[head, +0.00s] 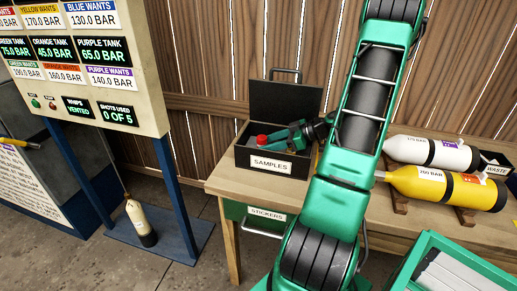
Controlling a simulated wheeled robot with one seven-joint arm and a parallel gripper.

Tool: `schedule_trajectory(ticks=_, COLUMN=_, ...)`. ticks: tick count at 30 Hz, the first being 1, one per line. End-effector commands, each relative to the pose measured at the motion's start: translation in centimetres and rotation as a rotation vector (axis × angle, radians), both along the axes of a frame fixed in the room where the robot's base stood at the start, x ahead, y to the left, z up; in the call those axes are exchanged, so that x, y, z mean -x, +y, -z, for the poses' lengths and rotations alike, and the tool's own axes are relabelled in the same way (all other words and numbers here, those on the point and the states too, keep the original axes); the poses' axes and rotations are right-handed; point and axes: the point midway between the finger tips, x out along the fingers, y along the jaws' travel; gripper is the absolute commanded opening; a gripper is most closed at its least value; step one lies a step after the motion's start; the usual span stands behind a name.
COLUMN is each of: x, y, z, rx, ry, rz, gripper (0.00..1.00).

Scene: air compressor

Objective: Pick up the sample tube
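The black samples box (268,163) stands on the left end of the wooden table with its lid raised. A red round top (262,141) shows inside it at the left; this may be the cap of the sample tube, whose body is hidden by the box's front wall. My gripper (273,140) reaches into the box from the right, close beside the red top. Its fingertips are small and partly hidden, so I cannot tell whether they are open, shut or touching the red top.
A white tank (418,151) and a yellow tank (437,186) lie on the wooden table (228,179) at the right, near a waste box (494,165). A stickers drawer (266,214) is below. A display panel (88,60) stands at the left, with a cream cylinder (140,222) at its foot.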

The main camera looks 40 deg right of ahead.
Motion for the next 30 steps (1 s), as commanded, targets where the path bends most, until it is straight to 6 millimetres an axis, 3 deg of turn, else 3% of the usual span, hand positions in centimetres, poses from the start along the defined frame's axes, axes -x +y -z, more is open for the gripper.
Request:
schedule_trajectory(ticks=1, x=0.0, y=0.0, z=0.0, rx=0.0, ry=0.0, rz=0.0, gripper=0.34)
schedule_trajectory(ticks=4, x=0.0, y=0.0, z=0.0, rx=0.0, ry=0.0, rz=0.0, gripper=0.1)
schedule_trajectory(ticks=5, x=0.0, y=0.0, z=0.0, rx=0.0, ry=0.0, rz=0.0, gripper=0.07)
schedule_trajectory(ticks=20, x=0.0, y=-0.1, z=-1.1, rx=0.004, ry=-0.001, rz=0.0, gripper=0.06)
schedule_trajectory(ticks=26, x=0.0, y=-0.1, z=-3.7, rx=0.005, ry=-0.002, rz=-0.001, gripper=0.06)
schedule_trajectory(ticks=30, x=0.0, y=-0.1, z=-6.5, rx=0.007, ry=-0.003, rz=-0.001, gripper=0.06)
